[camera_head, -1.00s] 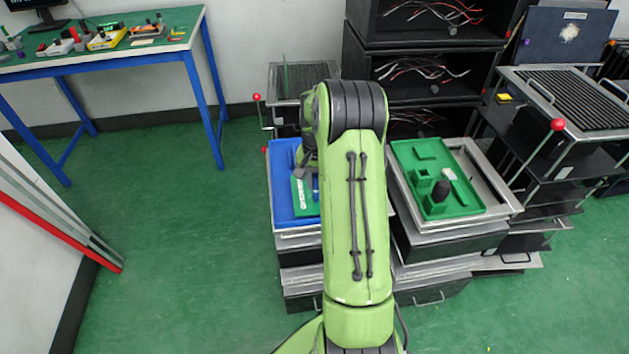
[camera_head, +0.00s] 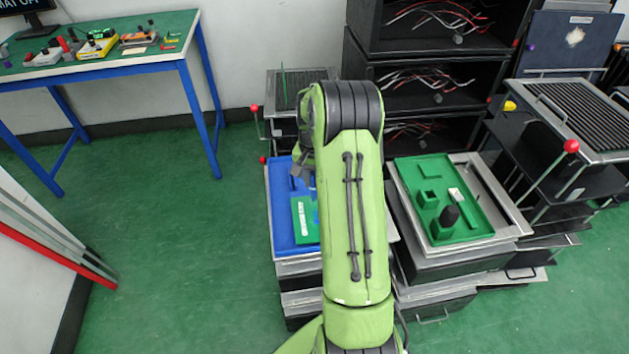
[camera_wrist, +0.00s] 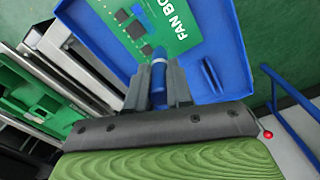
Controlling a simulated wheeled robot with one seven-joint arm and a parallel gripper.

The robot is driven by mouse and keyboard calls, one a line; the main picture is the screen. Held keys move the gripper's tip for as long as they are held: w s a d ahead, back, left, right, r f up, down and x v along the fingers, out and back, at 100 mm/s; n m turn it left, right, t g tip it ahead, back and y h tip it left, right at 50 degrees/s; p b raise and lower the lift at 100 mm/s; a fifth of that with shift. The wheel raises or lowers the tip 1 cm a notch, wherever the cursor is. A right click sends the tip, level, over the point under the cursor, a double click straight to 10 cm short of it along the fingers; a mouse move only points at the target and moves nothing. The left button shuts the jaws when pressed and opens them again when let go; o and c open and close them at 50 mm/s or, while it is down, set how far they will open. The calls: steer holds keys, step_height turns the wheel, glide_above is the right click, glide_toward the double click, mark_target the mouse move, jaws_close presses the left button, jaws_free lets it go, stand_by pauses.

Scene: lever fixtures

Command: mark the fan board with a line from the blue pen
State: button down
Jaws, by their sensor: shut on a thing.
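The fan board (camera_wrist: 172,22) is a green board with white lettering, lying in a blue tray (camera_wrist: 228,60) in the wrist view. In the head view the fan board (camera_head: 303,220) shows at the left of my arm, in the blue tray (camera_head: 282,228). My gripper (camera_wrist: 158,85) is shut on the blue pen (camera_wrist: 158,68), whose far end reaches towards the board's near edge. I cannot tell whether the pen touches the board. No drawn line can be made out on it. In the head view my arm hides most of the gripper and pen.
Red-balled levers (camera_head: 571,147) stand on the fixtures.

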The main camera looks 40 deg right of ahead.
mark_target(313, 174)
steer(key=shift+s+a+r, duration=0.2)
steer(key=shift+s+r, duration=0.05)
steer(key=shift+r, duration=0.5)
step_height(313, 174, up, 2)
steer(key=shift+w+d+r+p, duration=0.1)
steer(key=shift+w+p, duration=0.05)
steer(key=shift+p, duration=1)
steer(key=shift+r+p, duration=0.9)
steer(key=shift+r, duration=0.3)
